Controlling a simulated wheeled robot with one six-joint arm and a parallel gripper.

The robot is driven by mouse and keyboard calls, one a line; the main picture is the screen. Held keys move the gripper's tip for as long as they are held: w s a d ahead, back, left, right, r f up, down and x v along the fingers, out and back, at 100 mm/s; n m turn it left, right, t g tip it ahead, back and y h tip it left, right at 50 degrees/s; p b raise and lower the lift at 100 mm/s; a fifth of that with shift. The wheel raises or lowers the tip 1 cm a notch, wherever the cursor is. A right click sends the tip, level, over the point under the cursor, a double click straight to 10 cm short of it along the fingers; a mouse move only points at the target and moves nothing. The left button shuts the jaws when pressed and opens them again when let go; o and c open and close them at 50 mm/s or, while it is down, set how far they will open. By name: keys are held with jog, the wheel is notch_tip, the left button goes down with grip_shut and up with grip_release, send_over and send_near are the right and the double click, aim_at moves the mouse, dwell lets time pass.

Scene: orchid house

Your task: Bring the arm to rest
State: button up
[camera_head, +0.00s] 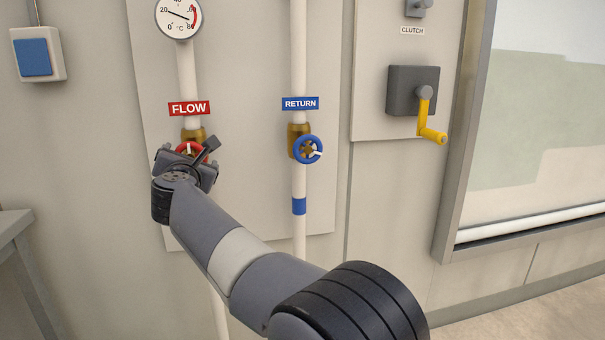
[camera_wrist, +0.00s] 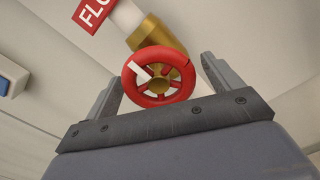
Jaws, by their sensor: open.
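My arm reaches from the lower right up to the wall in the head view. My gripper (camera_head: 188,150) is open at the red flow valve wheel (camera_head: 187,149), which it partly hides. In the wrist view the gripper's two fingers (camera_wrist: 158,88) stand apart, one on each side of the red wheel (camera_wrist: 131,83). The wheel has a white mark on one spoke and sits on a brass valve body (camera_wrist: 153,36).
Right of it are the blue return wheel (camera_head: 317,149) on a white pipe and a yellow crank (camera_head: 432,135) on a grey box. A gauge (camera_head: 178,16) is above. A blue switch (camera_head: 36,57) is at upper left, a grey bench (camera_head: 14,224) at lower left. A window is at right.

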jog(key=v, duration=1.1)
jog(key=x, duration=1.1)
jog(key=shift+w+r, duration=0.1)
jog(key=shift+w, duration=0.05)
jog(key=n+p, duration=0.1)
jog(key=n, duration=0.1)
jog(key=shift+r+n+p, duration=0.15)
jog(key=shift+n+p, duration=0.15)
jog(key=shift+p, duration=0.1)
jog(key=shift+n+p, duration=0.65)
jog(key=shift+n, duration=0.55)
jog(key=n+p, duration=0.3)
jog(key=n, duration=0.3)
jog(key=shift+d+p, duration=0.2)
jog(key=shift+p, duration=0.1)
jog(key=n+p, duration=0.4)
jog(key=n, duration=0.2)
jog(key=n+p, duration=0.2)
jog(key=n, duration=0.1)
jog(key=shift+n, duration=0.3)
jog(key=shift+n+p, duration=0.3)
jog(key=shift+n, duration=0.3)
